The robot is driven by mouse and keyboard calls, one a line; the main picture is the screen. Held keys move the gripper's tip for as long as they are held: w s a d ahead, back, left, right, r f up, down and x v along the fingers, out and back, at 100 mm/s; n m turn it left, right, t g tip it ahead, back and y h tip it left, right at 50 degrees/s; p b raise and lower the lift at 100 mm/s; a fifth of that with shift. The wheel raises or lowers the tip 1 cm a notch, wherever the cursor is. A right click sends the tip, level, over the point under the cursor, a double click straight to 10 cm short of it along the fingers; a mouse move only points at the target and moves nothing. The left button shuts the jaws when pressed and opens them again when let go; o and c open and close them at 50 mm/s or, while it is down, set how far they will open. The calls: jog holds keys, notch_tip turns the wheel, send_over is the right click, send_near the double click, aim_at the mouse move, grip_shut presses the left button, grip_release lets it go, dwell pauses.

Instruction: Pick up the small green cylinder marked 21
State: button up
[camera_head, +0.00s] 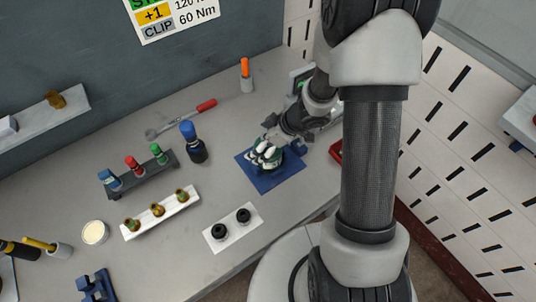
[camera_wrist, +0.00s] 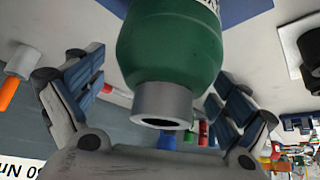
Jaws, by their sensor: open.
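The green cylinder (camera_head: 268,164) stands on a blue mat (camera_head: 262,183) on the bench, partly hidden by my gripper (camera_head: 276,146). In the wrist view the green cylinder (camera_wrist: 170,48) is large, with a grey collar and open neck toward the camera. Only part of a white label shows at the top edge, and I cannot read its number. My gripper (camera_wrist: 155,85) is open, with one dark-padded finger on each side of the cylinder. The right finger is close to its side; I cannot tell whether either finger touches it.
A dark rack (camera_head: 140,180), a white rack (camera_head: 160,214) and a white plate with two black knobs (camera_head: 232,228) are further left and in front.

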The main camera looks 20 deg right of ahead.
jog(key=shift+r, duration=0.1)
jog(key=shift+c, duration=0.6)
jog(key=c, duration=2)
